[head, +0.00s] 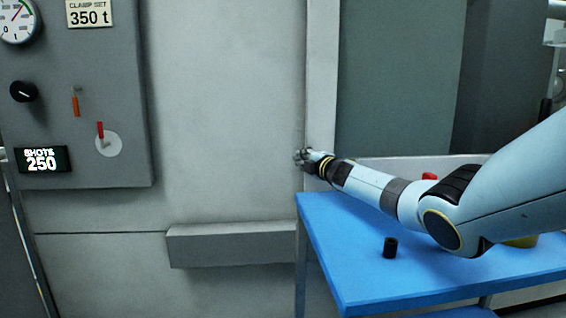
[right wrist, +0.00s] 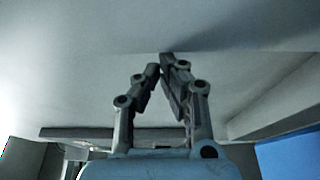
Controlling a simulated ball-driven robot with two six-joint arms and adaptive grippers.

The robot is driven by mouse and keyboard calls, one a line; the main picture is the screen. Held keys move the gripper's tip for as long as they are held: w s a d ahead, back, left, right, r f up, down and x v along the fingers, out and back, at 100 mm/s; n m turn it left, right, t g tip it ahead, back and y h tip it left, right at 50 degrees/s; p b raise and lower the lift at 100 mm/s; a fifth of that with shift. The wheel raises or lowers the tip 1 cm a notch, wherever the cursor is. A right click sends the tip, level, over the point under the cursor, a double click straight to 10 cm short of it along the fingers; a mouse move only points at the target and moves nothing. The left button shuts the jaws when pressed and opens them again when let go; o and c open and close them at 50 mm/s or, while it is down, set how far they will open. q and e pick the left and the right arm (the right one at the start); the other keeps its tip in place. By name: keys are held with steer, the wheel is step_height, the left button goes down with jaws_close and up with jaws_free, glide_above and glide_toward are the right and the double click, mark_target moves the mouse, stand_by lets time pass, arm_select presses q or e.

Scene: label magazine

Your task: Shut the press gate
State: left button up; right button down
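A pale grey press panel (head: 222,120) fills the middle of the head view, with a light vertical edge strip (head: 321,70) at its right. To the right of the strip is a darker grey-green surface (head: 400,80). I cannot tell for sure which of these is the gate. My right gripper (head: 302,158) is at the strip's left edge, above the table corner; contact is unclear. In the right wrist view its fingertips (right wrist: 163,64) are close together with nothing held between them, near a pale surface (right wrist: 75,75). My left gripper is not in view.
A blue table (head: 400,278) stands below my right arm, with a small black cylinder (head: 390,247) on it and a red item (head: 429,176) behind. A grey ledge (head: 230,244) juts from the panel. A control panel (head: 110,60) is at the left.

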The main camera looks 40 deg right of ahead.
mark_target(347, 154)
steer(key=s+d, duration=0.2)
steer(key=d, duration=0.2)
steer(key=s+d+b, duration=0.1)
steer(key=s+d, duration=0.2)
steer(key=d, duration=0.2)
steer(key=s+d+b, duration=0.1)
steer(key=s+d, duration=0.1)
steer(key=d, duration=0.2)
steer(key=shift+s+d+f, duration=0.15)
steer(key=shift+s+f, duration=0.1)
steer(key=shift+s, duration=0.15)
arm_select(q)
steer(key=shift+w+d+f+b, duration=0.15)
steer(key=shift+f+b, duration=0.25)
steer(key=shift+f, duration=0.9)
arm_select(e)
steer(key=shift+s+d+r, duration=0.15)
steer(key=shift+s+d, duration=0.15)
steer(key=shift+d, duration=0.15)
